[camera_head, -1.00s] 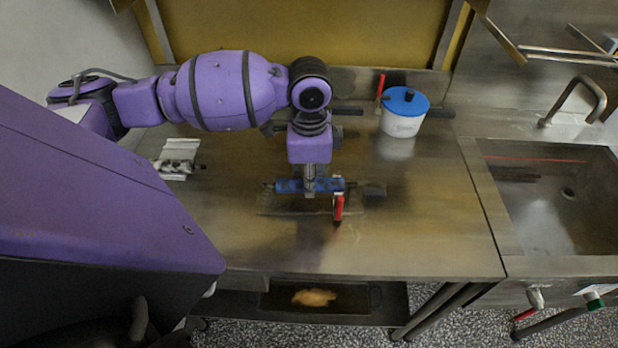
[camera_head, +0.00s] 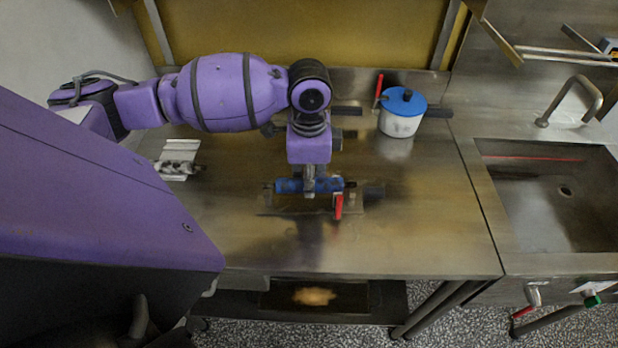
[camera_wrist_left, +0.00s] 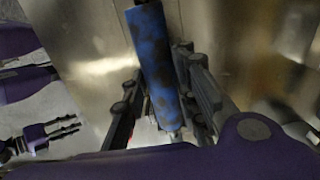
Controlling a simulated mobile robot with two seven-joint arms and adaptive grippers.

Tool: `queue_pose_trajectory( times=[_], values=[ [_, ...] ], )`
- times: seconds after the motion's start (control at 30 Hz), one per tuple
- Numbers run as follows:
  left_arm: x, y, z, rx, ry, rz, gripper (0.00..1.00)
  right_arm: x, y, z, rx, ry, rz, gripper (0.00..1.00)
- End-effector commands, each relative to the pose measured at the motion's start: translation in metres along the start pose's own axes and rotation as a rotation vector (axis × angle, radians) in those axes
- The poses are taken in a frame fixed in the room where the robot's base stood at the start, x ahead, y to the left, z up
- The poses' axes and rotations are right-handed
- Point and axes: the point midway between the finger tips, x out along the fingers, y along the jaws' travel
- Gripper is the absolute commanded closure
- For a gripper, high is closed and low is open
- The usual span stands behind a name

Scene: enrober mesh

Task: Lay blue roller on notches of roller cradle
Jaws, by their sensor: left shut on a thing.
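The blue roller (camera_head: 308,185) has dark mottled patches and lies level, left to right, in the head view. My left gripper (camera_head: 309,188) points down and is shut around its middle. In the left wrist view the roller (camera_wrist_left: 155,65) runs between the gripper's dark fingers (camera_wrist_left: 160,95). A low metal frame (camera_head: 268,205), apparently the roller cradle, lies directly under the roller. Its notches are mostly hidden, and I cannot tell whether the roller touches them. My right gripper (camera_wrist_left: 65,128) seems to show small at the left of the wrist view, its fingers apart.
A red handle (camera_head: 339,206) stands close by the roller's right half. A white pot with a blue lid (camera_head: 404,103) stands at the back right. A white holder with a mottled roller (camera_head: 178,160) lies at the left. The steel table's front right (camera_head: 430,240) is clear, with a sink (camera_head: 560,200) beyond.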

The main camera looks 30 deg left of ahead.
Motion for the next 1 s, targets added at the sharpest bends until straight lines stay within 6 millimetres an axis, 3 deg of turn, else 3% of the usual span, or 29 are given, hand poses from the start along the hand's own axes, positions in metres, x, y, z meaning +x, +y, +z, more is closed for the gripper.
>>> queue_pose_trajectory(
  times=[0.9,0.93,1.0],
  values=[
    [0.011,0.0,0.0,0.0,0.0,0.0,1.0,0.001,-0.002,-0.005,0.007,0.009,-0.001,0.6],
    [0.011,0.0,0.0,0.0,0.0,0.0,0.71,0.001,-0.002,-0.005,0.005,0.008,-0.001,0.6],
    [0.011,0.0,0.0,0.0,0.0,0.0,0.61,0.001,-0.001,-0.004,0.001,0.008,-0.001,0.6]
  ],
)
